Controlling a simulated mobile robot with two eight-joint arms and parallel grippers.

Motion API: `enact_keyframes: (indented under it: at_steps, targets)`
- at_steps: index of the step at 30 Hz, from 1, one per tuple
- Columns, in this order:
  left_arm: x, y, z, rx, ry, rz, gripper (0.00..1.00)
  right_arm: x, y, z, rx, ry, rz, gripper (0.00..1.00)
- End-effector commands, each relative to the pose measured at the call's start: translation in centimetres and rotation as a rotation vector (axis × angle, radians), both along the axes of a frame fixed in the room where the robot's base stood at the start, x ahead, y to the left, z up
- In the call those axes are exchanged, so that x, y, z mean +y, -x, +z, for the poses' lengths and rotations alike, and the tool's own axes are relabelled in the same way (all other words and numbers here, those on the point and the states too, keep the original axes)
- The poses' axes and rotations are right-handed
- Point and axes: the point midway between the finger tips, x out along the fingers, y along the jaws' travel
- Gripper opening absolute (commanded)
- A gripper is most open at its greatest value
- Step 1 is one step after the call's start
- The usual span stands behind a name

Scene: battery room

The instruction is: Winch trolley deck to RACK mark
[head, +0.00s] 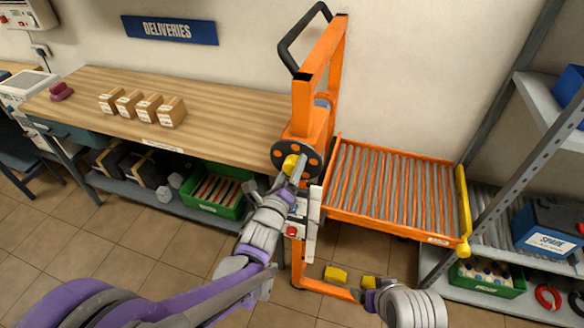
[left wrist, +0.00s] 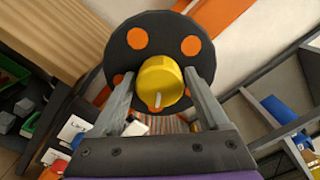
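The orange winch trolley stands by the wall, its upright mast (head: 322,75) topped by a black handle. Its roller deck (head: 330,205) extends right, roughly at the rack's lower shelf level. A dark winch wheel with orange dots (head: 280,158) carries a yellow knob (head: 290,163). My left gripper (head: 299,170) is at this knob; in the left wrist view its fingers flank the knob (left wrist: 158,78) closely on both sides. Contact is unclear. A pale strip (head: 314,225) runs down the mast; no RACK mark is readable. My right gripper (head: 370,298) is low near the trolley's foot, fingers unclear.
A wooden bench (head: 215,125) with several small boxes stands left, a green crate (head: 215,190) under it. A metal rack (head: 490,195) stands right with a blue SPARE box (head: 547,225). Yellow blocks (head: 335,274) lie by the trolley's base. Tiled floor is free at front left.

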Motion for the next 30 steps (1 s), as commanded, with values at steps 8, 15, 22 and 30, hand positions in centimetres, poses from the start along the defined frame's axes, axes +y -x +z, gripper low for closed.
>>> enact_keyframes:
  at_steps: [8,15,22,30]
  targets:
    - [0.0,0.0,0.0,0.000,0.000,0.000,0.26,0.0,0.0,0.0,0.000,0.000,0.000,0.79]
    - [0.0,0.0,0.0,0.002,0.006,0.000,0.10,0.0,0.0,0.0,0.000,0.000,0.000,0.79]
    - [0.0,0.0,-0.1,0.023,0.069,0.000,0.10,0.0,0.1,-0.3,0.002,0.000,0.000,0.79]
    - [0.0,0.0,-0.2,0.085,0.257,0.001,0.10,0.0,0.4,-1.1,0.007,0.000,0.000,0.79]
